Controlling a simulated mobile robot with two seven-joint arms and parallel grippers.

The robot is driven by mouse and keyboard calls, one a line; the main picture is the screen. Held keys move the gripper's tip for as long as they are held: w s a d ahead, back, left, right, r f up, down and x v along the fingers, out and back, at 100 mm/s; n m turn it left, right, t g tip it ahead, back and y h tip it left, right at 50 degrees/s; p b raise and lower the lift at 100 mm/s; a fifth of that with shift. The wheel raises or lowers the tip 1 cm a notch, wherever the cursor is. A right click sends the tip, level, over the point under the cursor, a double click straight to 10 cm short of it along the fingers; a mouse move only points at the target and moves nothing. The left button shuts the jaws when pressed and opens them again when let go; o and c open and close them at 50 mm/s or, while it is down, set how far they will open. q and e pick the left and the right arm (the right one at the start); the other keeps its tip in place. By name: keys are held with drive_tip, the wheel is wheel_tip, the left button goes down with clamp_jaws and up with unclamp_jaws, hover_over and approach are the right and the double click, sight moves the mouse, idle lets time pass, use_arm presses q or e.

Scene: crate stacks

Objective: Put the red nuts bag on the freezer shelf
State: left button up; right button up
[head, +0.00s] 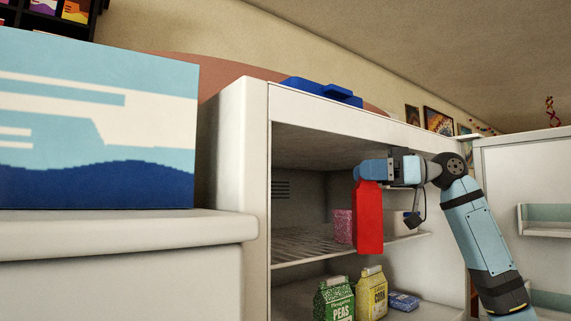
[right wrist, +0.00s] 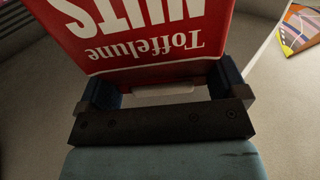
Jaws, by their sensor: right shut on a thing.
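The red nuts bag (head: 369,219) hangs upright from my right gripper (head: 372,169) in front of the open freezer. In the right wrist view the bag (right wrist: 145,30) shows its "Toffelune NUTS" print upside down between the two fingers of my right gripper (right wrist: 168,88), which is shut on it. The freezer's wire shelf (head: 300,243) is behind the bag, at about the height of its lower part. I cannot tell whether the bag touches the shelf. My left gripper is not in view.
A pink box (head: 343,226) stands on the shelf just left of the bag. Below are a green peas carton (head: 334,300), a yellow corn carton (head: 371,294) and a blue package (head: 403,301). The freezer door (head: 525,175) stands open at right. The shelf's left part is clear.

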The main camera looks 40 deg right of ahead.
drive_tip(key=p+x, duration=1)
drive_tip(key=x, duration=0.6)
drive_tip(key=shift+w+f, duration=0.3)
drive_tip(key=shift+f, duration=0.1)
drive_tip(key=o, duration=1.2)
drive_tip(key=shift+a, duration=0.2)
drive_tip(key=shift+o, duration=0.2)
